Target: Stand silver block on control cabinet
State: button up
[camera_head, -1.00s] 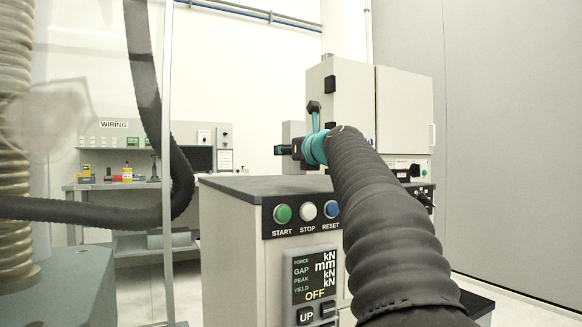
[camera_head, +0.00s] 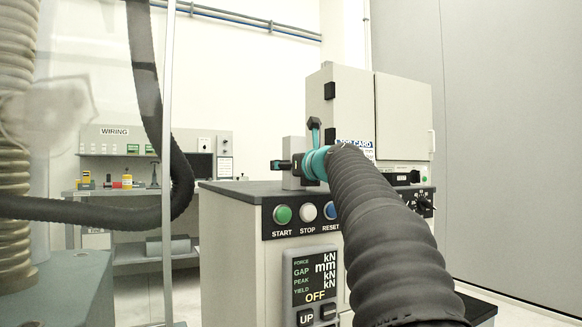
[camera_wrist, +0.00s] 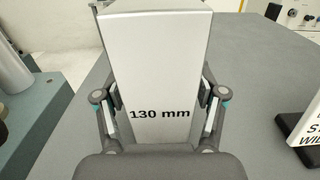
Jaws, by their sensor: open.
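The silver block (camera_head: 293,150), a tall box, stands upright on the dark top of the control cabinet (camera_head: 232,188). In the wrist view the block (camera_wrist: 157,75) fills the middle, with "130 mm" on its near face. My gripper (camera_wrist: 160,112) is open around the block, with one finger at each side; whether the fingers touch it I cannot tell. In the head view my gripper (camera_head: 290,165) is at the block's height, partly hidden by my arm. The cabinet top (camera_wrist: 255,90) spreads around the block in the wrist view.
A grey cabinet-like unit (camera_head: 404,115) stands behind my arm at the right. A lettered sign (camera_wrist: 303,135) is near the right edge of the wrist view. START, STOP and RESET buttons (camera_head: 307,212) are on the cabinet front. A wiring bench (camera_head: 120,190) stands far left.

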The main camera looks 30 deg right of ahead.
jog(key=shift+r, duration=0.2)
jog(key=s+b, duration=0.1)
jog(key=s, duration=1.1)
jog(key=shift+d, duration=0.2)
jog(key=shift+f, duration=0.1)
